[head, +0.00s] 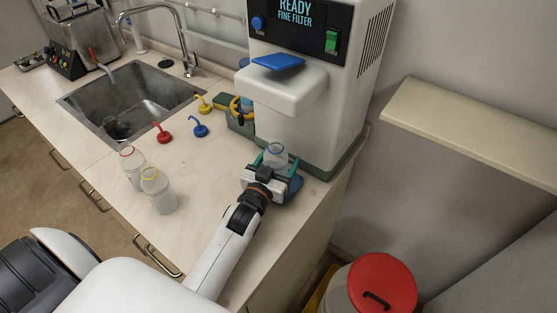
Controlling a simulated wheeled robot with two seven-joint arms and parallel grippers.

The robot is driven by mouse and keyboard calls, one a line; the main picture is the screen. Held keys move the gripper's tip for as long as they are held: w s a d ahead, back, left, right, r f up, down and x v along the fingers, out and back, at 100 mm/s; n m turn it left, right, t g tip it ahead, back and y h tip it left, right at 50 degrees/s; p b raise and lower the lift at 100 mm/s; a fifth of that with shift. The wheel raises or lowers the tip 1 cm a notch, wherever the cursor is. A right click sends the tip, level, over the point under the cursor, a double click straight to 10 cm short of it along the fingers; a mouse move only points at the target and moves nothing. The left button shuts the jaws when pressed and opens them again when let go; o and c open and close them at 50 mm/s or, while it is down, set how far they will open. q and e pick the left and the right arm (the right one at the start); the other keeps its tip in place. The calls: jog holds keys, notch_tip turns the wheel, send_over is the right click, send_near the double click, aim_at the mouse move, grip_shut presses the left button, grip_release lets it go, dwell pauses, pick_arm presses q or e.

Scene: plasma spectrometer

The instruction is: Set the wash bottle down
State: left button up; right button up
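The wash bottle (275,151) is translucent, with a bluish neck and no cap visible. It is upright at the front foot of the white filter machine. My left gripper (277,162) has its teal fingers on either side of the bottle and appears shut on it. The gripper hides the bottle's lower part, so I cannot tell whether its base touches the surface. A blue pad (293,189) shows beneath and right of the gripper, on the counter (228,165). My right gripper is not in view.
Two open bottles, red-ringed (132,168) and yellow-ringed (158,191), stand on the counter to the left. Red (162,133), blue (200,127) and yellow (204,105) nozzle caps lie behind. The machine (310,85) rises behind the gripper. The counter's right edge is close.

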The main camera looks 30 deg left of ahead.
pick_arm(q)
jog(key=shift+r, duration=0.15)
jog(key=shift+s, duration=0.3)
jog(key=s, duration=0.3)
jog(key=s+b, duration=0.1)
jog(key=s, duration=0.7)
jog(key=shift+s+d+b, duration=0.2)
jog(key=shift+d+b, duration=0.1)
jog(key=shift+b, duration=0.1)
